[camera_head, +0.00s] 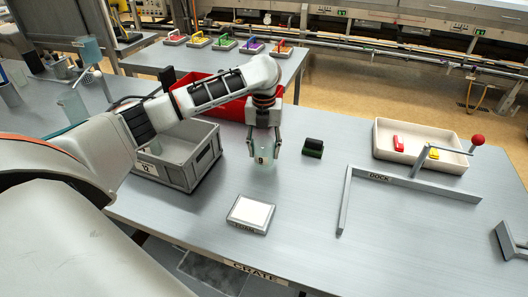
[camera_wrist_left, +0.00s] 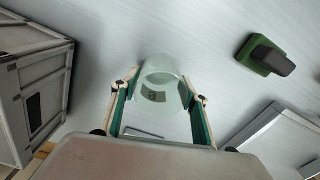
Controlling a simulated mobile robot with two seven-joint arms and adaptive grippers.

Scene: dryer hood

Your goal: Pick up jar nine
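Jar nine (camera_head: 262,167) is a small translucent pale-green jar with a "9" on its side. It appears upright over the grey table, right of the grey crate. My left gripper (camera_head: 265,150) comes down from above with one finger on each side of it. In the left wrist view the jar (camera_wrist_left: 160,82) is between the green-padded fingers (camera_wrist_left: 161,88), whose tips lie very close to its walls. I cannot tell whether they press on it or whether its base touches the table. My right gripper is not in view.
The grey crate (camera_head: 203,167) stands left of the jar, a red bin (camera_head: 228,108) behind it. A dark green block (camera_head: 313,147) lies to the right. A white-topped pad (camera_head: 250,214) lies in front. Farther right are the dock frame (camera_head: 410,183) and a cream tray (camera_head: 387,151).

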